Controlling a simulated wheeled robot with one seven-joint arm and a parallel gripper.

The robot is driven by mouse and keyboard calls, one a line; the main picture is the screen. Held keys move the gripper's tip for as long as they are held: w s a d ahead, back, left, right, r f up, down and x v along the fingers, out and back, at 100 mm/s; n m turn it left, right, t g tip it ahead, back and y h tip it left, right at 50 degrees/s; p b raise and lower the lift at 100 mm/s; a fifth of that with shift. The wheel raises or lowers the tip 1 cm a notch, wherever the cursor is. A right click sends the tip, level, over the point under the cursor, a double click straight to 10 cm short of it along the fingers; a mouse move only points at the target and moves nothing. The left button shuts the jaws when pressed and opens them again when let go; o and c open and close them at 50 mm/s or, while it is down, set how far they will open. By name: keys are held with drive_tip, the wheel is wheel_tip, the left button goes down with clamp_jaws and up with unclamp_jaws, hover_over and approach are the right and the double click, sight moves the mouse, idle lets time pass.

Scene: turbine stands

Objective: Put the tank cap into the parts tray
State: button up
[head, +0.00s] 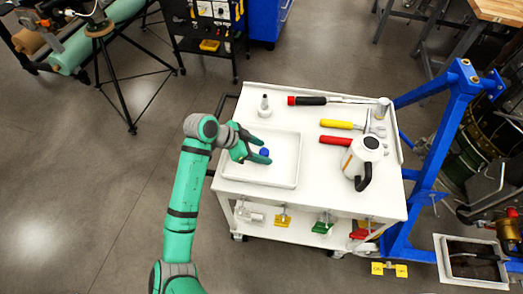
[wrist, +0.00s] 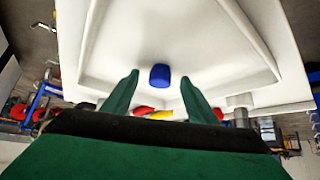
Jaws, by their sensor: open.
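The tank cap (head: 264,152) is a small blue cylinder inside the outline of the white parts tray (head: 283,168), on the left part of the cart top. In the wrist view the cap (wrist: 160,75) appears against the bare floor of the tray (wrist: 200,45), apart from the walls. My gripper (head: 266,149) is over the tray with its green fingers spread. In the wrist view my gripper (wrist: 160,77) has a finger on each side of the cap, with a gap on both sides. Whether the cap fully rests on the tray floor is hard to tell.
A blue frame (head: 440,150) stands at right.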

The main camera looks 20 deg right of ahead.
drive_tip(key=shift+v, duration=3.35)
